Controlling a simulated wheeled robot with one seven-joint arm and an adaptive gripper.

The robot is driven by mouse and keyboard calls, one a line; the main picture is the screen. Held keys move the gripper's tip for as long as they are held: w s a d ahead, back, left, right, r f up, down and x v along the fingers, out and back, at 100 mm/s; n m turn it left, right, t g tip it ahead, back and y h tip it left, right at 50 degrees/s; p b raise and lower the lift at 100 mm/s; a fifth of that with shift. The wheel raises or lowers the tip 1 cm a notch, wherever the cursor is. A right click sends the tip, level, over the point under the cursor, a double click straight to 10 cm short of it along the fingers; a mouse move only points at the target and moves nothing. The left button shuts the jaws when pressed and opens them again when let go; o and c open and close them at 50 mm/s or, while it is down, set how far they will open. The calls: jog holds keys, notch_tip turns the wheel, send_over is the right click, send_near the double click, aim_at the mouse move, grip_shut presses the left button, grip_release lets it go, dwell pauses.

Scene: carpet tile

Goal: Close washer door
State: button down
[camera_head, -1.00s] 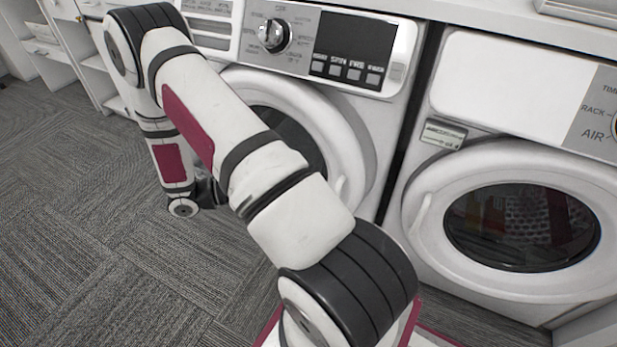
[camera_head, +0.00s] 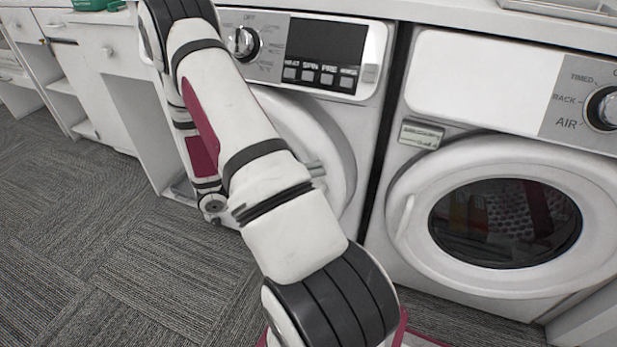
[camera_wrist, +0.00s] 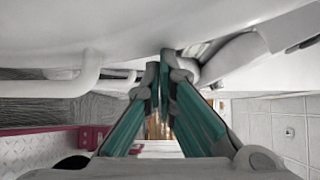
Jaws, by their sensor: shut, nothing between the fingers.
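The washer (camera_head: 372,120) is the left machine in the head view, with a dial and a dark display. Its round white door (camera_head: 335,150) shows only in part, because my arm covers its middle and left side. A pale handle-like piece shows beside my arm at the door. I cannot tell whether the door is fully flush. My gripper (camera_wrist: 160,72) shows in the wrist view, with teal fingers shut together and empty. Its tips are close under a white curved surface; contact cannot be told. The gripper is hidden in the head view.
A second machine with a round door (camera_head: 400,240) stands right of the washer, with a narrow dark gap between them. White cabinets (camera_head: 105,75) stand at the left. Carpet floor (camera_head: 120,240) is clear at the lower left. A white bar (camera_wrist: 75,82) shows in the wrist view.

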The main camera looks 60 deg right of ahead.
aim_at(325, 158)
jog(key=shift+d, duration=0.1)
jog(key=d, duration=0.2)
jog(key=d+p, duration=0.1)
jog(key=d, duration=0.2)
jog(key=shift+s+d+r, duration=0.1)
jog(key=shift+s+d, duration=0.15)
jog(key=shift+d, duration=0.05)
jog(key=shift+p, duration=0.3)
jog(key=w+a+p, duration=0.3)
jog(key=w+a, duration=0.3)
jog(key=a, duration=0.6)
jog(key=shift+w+a, duration=0.15)
jog(key=shift+a, duration=0.15)
